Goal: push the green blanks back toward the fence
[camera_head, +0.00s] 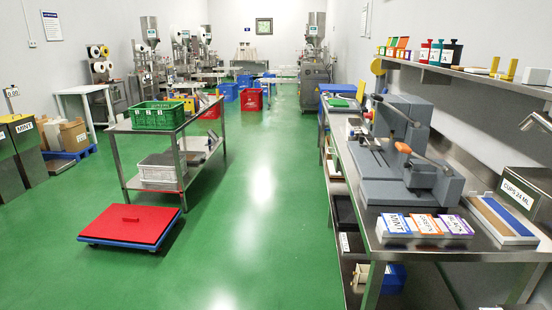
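Three side-by-side flat stacks of printed card lie at the front of the right steel bench. The left one is blue and white and reads MINT (396,225). The middle one is orange and white and seems to read GREEN (426,225). The right one is purple and white and seems to read BLACK (456,225). A green-coloured flat piece (340,102) also lies at the bench's far end. I cannot clearly make out a fence behind the stacks. Neither of my grippers is in view.
A grey press-like machine (415,180) stands behind the stacks on the bench (400,245). A red-topped dolly (130,226) stands left; the green floor between is clear.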

